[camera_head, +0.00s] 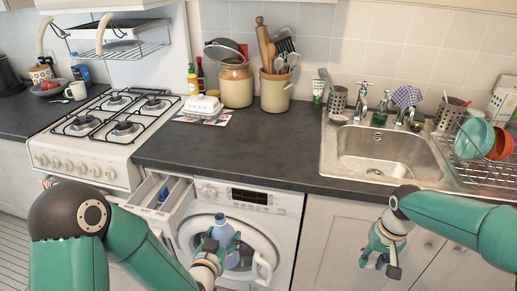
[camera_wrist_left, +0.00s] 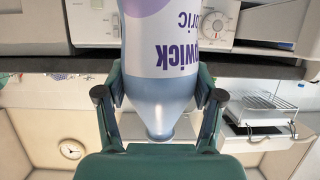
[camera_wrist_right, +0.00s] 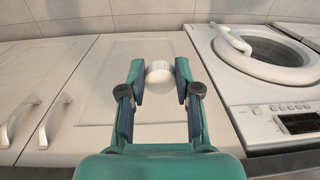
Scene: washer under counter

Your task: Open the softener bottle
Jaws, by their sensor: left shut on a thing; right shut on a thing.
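The softener bottle (camera_head: 222,232) is light blue with a purple label, in front of the washer. My left gripper (camera_head: 208,260) is shut on it. In the left wrist view the bottle (camera_wrist_left: 160,85) shows upside down between the fingers, and no cap shows on its narrow end. My right gripper (camera_head: 381,258) is in front of the cabinet below the sink, well apart from the bottle. In the right wrist view it is shut on a ribbed white cap (camera_wrist_right: 159,73). I cannot make out the cap in the head view.
The washer (camera_head: 285,222) stands under the counter (camera_head: 270,150), with its detergent drawer (camera_head: 165,195) pulled out. The sink (camera_head: 385,150) and dish rack (camera_head: 480,165) are at the right. The stove (camera_head: 105,130) is at the left. The counter's middle is clear.

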